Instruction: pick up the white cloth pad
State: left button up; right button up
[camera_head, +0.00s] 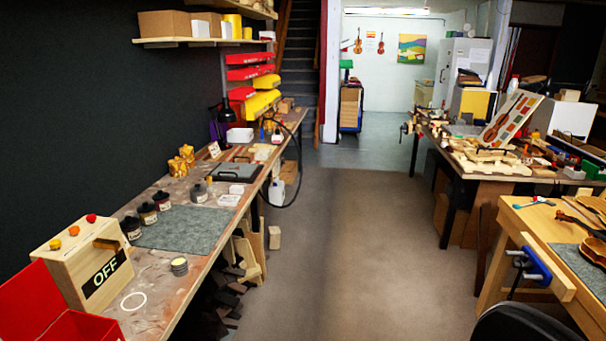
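The long left workbench (165,290) runs away from me along the dark wall. A small white block-like piece (237,189) lies on it near the front edge, beyond the grey mat. A flatter whitish piece (228,200) lies just nearer to me. Either could be the white cloth pad; they are too small to tell which. Neither of my grippers is in view.
A wooden box marked OFF (92,265), a red open box (55,318), several dark jars (147,214) and a grey mat (190,228) occupy the near bench. The aisle floor (345,250) is clear. A wooden bench (535,222) stands right.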

aim_at(235, 189)
jog(key=i, duration=1.85)
